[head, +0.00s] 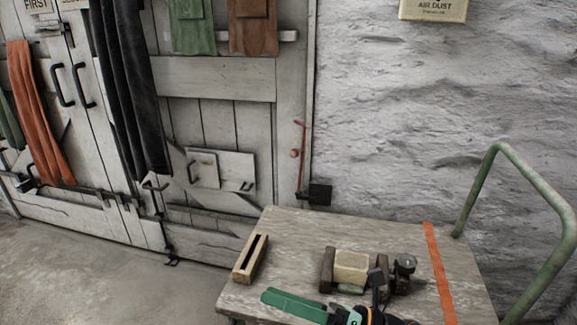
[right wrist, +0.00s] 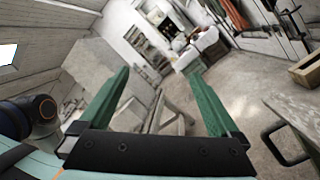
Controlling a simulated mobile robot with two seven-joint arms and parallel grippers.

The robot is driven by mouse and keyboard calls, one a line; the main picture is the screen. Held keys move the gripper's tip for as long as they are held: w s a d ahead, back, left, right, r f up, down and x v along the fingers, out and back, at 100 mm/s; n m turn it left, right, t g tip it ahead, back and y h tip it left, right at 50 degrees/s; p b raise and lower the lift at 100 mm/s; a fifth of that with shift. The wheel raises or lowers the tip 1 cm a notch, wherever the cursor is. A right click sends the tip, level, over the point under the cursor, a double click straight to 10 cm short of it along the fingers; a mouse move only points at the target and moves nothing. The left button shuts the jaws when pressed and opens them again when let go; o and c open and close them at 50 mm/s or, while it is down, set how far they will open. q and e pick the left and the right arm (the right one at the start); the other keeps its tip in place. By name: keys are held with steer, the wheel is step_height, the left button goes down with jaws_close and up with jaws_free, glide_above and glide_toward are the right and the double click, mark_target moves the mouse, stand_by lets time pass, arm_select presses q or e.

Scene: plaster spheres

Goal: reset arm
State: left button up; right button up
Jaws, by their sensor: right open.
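My right gripper (head: 292,304) shows at the bottom of the head view, above the near part of a cart top (head: 310,232). Its green finger points left, and the second finger cannot be made out there. In the right wrist view the right gripper (right wrist: 158,76) has its two green fingers wide apart, with nothing between them. Behind the fingers lies a room in the distance. My left gripper is in neither view.
On the cart stand a slotted wooden block (head: 250,258), a pale block (head: 351,267) between dark brown pieces, and a dark metal part (head: 404,265). An orange strip (head: 438,270) crosses the right side. A green handle (head: 556,195) rises at right. Floor at left is clear.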

steer(key=w+d+f+m+t+h, duration=0.1)
steer(key=d+f+m+t+h, duration=0.35)
steer(key=m, duration=0.85)
steer(key=w+d+f+m+t+h, duration=0.1)
steer(key=d+f+m+t+h, duration=0.4)
steer(key=m, duration=0.7)
steer(key=s+d+f+m+g+h, duration=0.3)
steer(key=s+f+m+h, duration=0.1)
steer(key=s+f+m, duration=0.4)
steer(key=s+d+f+m+g+h, duration=0.3)
steer(key=s+f+m, duration=0.25)
steer(key=f, duration=0.45)
arm_select(q)
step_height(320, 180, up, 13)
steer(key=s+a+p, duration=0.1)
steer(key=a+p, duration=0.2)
steer(key=p, duration=1.4)
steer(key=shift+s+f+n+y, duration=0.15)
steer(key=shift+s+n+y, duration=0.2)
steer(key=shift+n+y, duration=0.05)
arm_select(e)
step_height(320, 180, up, 13)
steer(key=s+d, duration=0.1)
steer(key=d, duration=0.1)
steer(key=shift+s+d+t+h, duration=0.25)
steer(key=shift+t+h, duration=0.1)
steer(key=shift+h, duration=0.1)
